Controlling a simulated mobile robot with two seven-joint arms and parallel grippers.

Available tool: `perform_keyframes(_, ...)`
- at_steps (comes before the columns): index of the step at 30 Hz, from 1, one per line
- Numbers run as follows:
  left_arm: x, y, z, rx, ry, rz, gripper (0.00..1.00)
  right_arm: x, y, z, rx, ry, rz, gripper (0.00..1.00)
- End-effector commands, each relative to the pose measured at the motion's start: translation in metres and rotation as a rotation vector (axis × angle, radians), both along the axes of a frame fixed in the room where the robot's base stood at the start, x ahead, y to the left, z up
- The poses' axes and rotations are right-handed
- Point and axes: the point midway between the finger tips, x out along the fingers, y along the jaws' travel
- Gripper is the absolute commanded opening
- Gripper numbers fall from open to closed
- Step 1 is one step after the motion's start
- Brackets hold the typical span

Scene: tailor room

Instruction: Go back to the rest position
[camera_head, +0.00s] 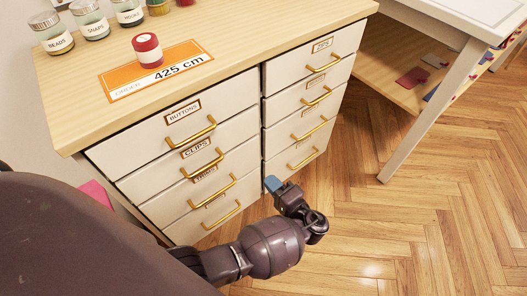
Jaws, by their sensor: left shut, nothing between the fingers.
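My left gripper (273,184) is at the end of the dark arm that comes in from the lower left. It is shut and empty, in front of the lower part of the white drawer cabinet (256,130). From this angle I cannot tell whether it touches the cabinet front. My right gripper is not in view. The drawers look closed, with brass handles and labels such as BUTTONS (184,111) and CLIPS (197,147).
On the wooden cabinet top stand several labelled jars (91,20) and a red spool (147,50) on an orange-and-white 425 cm card (158,72). A white table (440,18) with a lower shelf stands at right. The parquet floor (410,225) at lower right is clear.

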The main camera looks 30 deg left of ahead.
Motion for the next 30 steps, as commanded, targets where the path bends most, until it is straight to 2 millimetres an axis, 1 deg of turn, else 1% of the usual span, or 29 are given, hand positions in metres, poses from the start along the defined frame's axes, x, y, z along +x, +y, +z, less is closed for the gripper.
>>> perform_keyframes(4, -0.002, -0.007, 0.000, -0.001, -0.001, 0.000, 0.00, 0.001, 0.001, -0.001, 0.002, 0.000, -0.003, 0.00)
perform_keyframes(11, -0.002, -0.008, 0.002, -0.001, -0.003, -0.001, 0.00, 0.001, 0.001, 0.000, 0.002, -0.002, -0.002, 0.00)
perform_keyframes(14, 0.006, -0.008, 0.019, 0.000, -0.028, -0.001, 0.00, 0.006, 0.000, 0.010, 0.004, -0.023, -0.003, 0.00)
perform_keyframes(17, 0.022, -0.008, 0.062, 0.000, -0.085, -0.001, 0.00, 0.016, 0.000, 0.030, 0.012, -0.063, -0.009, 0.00)
perform_keyframes(18, 0.030, -0.008, 0.085, 0.000, -0.116, -0.001, 0.00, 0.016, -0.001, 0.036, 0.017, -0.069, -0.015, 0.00)
perform_keyframes(20, 0.042, -0.008, 0.124, -0.001, -0.166, -0.001, 0.00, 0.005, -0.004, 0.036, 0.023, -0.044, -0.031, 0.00)
perform_keyframes(21, 0.049, -0.008, 0.150, 0.000, -0.198, -0.001, 0.00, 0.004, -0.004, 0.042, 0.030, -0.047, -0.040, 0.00)
perform_keyframes(23, 0.057, -0.008, 0.187, -0.001, -0.242, -0.001, 0.00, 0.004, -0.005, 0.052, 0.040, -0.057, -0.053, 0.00)
perform_keyframes(24, 0.061, -0.008, 0.210, 0.000, -0.270, -0.001, 0.00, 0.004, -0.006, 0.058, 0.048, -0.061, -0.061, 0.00)
perform_keyframes(26, 0.067, -0.008, 0.245, 0.000, -0.309, -0.001, 0.00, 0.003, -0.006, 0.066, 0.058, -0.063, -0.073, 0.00)
perform_keyframes(27, 0.070, -0.008, 0.267, 0.000, -0.334, -0.001, 0.00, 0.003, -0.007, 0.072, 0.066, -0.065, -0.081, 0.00)
perform_keyframes(29, 0.074, -0.008, 0.301, 0.000, -0.370, -0.001, 0.00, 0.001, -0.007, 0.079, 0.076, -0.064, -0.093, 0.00)
perform_keyframes(30, 0.073, -0.009, 0.295, -0.002, -0.363, -0.002, 0.00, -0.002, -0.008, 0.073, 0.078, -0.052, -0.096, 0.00)
